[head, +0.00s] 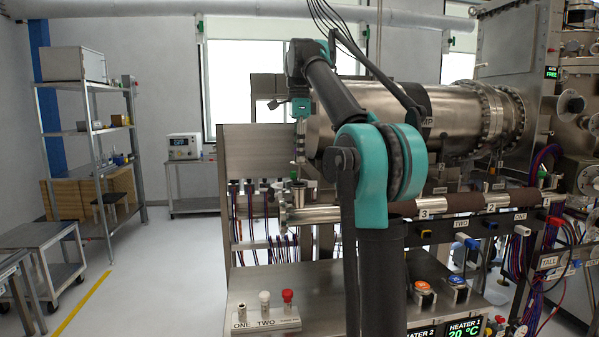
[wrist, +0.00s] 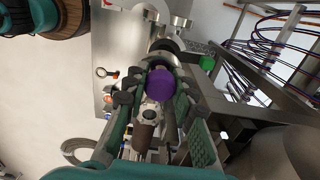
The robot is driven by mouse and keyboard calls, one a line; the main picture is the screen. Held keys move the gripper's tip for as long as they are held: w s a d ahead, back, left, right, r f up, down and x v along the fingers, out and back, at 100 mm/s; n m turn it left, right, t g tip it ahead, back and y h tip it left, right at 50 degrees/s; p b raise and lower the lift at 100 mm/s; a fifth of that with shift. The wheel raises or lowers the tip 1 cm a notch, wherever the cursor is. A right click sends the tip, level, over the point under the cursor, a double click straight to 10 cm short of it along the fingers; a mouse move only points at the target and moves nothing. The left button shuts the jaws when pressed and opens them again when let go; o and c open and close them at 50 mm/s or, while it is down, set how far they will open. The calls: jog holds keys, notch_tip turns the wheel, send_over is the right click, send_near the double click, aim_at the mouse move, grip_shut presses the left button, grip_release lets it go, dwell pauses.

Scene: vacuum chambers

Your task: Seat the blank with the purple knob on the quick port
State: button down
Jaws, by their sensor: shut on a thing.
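My gripper (wrist: 157,90) is shut on the blank's purple knob (wrist: 161,84), which sits between the two fingers in the wrist view. The knob hides most of the blank below it. A metal fitting with a round dark opening (wrist: 149,114) shows close to the knob in the wrist view, on a pipe with a brown band (wrist: 143,136). I cannot tell whether this fitting is the quick port, or whether the blank touches it.
A small holder marked ONE and TWO (head: 268,322) carries a white knob (head: 264,296) and a red knob (head: 287,296) on the bench. A large steel chamber (head: 455,116) stands behind my arm. Cables hang below the pipe.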

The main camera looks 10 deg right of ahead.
jog(key=shift+w+r, duration=0.35)
jog(key=shift+r, duration=0.15)
jog(key=shift+f, duration=0.15)
send_over(299, 185)
jog(key=shift+s+f, duration=0.15)
jog(key=shift+f, duration=2.15)
jog(key=shift+f, duration=1.35)
dwell(0.8)
jog(key=c, duration=1.2)
grip_release()
jog(key=shift+o, duration=0.2)
jog(key=shift+r, duration=0.1)
jog(key=shift+r, duration=3.45)
